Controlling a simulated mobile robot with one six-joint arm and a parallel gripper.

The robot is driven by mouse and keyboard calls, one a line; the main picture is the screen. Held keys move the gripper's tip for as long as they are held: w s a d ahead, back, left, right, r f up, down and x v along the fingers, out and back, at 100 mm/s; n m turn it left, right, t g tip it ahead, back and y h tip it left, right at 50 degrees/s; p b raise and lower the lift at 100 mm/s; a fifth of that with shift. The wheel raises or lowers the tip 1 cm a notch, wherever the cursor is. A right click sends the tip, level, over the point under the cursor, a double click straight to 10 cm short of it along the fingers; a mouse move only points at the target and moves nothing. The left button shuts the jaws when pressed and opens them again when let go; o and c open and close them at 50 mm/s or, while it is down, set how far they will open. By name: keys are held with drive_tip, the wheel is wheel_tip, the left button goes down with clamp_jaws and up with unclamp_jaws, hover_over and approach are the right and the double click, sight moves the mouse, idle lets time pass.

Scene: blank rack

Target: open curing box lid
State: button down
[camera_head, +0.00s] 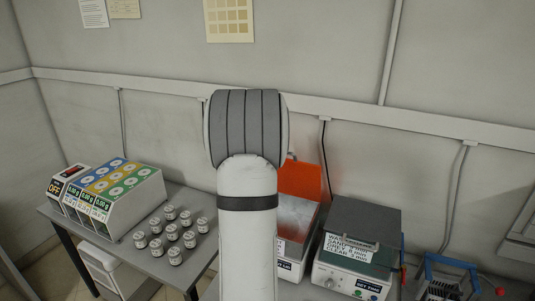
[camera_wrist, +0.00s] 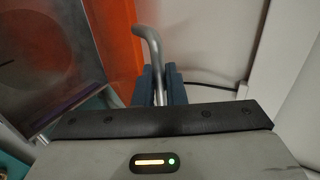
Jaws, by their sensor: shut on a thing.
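The curing box (camera_head: 293,216) stands behind my arm, right of the picture's middle in the head view, with its metal inside showing. Its orange lid (camera_head: 301,179) stands raised, tilted up at the back; it also fills the upper middle of the wrist view (camera_wrist: 118,40). A bent metal handle (camera_wrist: 149,35) comes off the lid in the wrist view. My gripper (camera_wrist: 160,85) is shut on this handle, with its blue fingers on either side of the bar. In the head view my arm hides the gripper, the handle and the left of the box.
A grey device with a dark lid and handle (camera_head: 357,243) stands close to the box's right. A blue rack (camera_head: 446,275) is farther right. On the left table are several small jars (camera_head: 171,232) and a multicoloured unit (camera_head: 115,195). The wall is close behind.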

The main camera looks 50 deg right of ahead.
drive_tip(key=shift+s+d+f, duration=0.2)
drive_tip(key=shift+s+f, duration=0.05)
drive_tip(key=shift+f, duration=0.05)
drive_tip(key=c, duration=1.6)
unclamp_jaws()
drive_tip(key=shift+s, duration=0.1)
drive_tip(key=shift+a+r, duration=0.1)
drive_tip(key=s+a+r, duration=0.1)
drive_tip(key=a, duration=0.4)
drive_tip(key=s+a+r+b, duration=0.1)
drive_tip(key=a, duration=0.4)
drive_tip(key=s+a+r+b, duration=0.1)
drive_tip(key=a, duration=0.4)
drive_tip(key=shift+s+a+r, duration=0.1)
drive_tip(key=shift+a+r, duration=0.05)
drive_tip(key=shift+a, duration=0.2)
